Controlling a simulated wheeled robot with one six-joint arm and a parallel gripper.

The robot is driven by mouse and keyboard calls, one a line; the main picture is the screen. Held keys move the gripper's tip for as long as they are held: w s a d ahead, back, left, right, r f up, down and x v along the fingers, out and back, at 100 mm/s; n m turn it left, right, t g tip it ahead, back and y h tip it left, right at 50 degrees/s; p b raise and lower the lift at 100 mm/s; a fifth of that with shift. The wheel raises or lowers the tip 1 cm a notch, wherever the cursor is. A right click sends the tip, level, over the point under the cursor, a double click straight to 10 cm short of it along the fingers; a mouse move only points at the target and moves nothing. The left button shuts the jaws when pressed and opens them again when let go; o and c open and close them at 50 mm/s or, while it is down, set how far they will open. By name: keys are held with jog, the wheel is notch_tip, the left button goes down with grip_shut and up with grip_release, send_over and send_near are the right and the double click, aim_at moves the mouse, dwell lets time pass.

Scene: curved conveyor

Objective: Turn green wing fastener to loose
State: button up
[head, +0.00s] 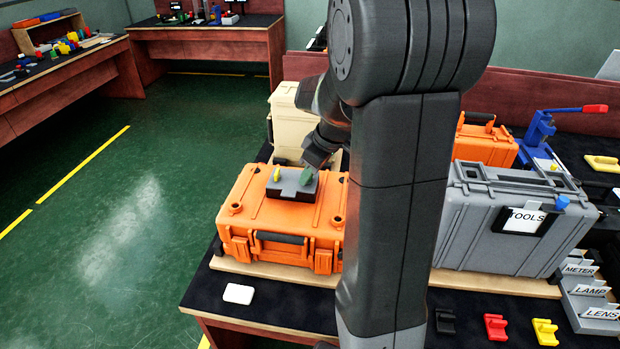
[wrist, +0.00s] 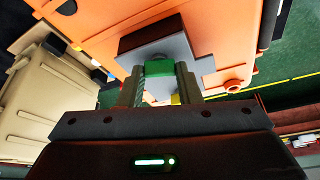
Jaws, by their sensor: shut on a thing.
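The green wing fastener (head: 305,177) stands on a small grey-topped block (head: 287,187) on the lid of an orange case (head: 247,205). In the wrist view the green fastener (wrist: 159,68) sits between the two fingers of my gripper (wrist: 159,84), which is shut on it. The block (wrist: 182,48) lies just beyond it. A yellow wing (head: 276,174) stands at the left of the same block; only a sliver of yellow shows in the wrist view. My arm hides the right end of the orange case in the head view.
A beige case (head: 289,120) stands behind the orange case. Black, red (head: 496,327) and yellow pieces lie along the front. A white piece (head: 239,294) lies at the front left.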

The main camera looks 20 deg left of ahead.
jog(key=shift+w+n+g+b, duration=0.1)
jog(key=shift+n+g+b, duration=0.65)
jog(key=shift+n, duration=1.15)
jog(key=o, duration=1)
jog(key=shift+r, duration=0.1)
jog(key=v, duration=1.3)
jog(key=shift+r, duration=0.35)
jog(key=shift+f, duration=0.1)
jog(key=x, duration=1.3)
jog(key=shift+f, duration=0.35)
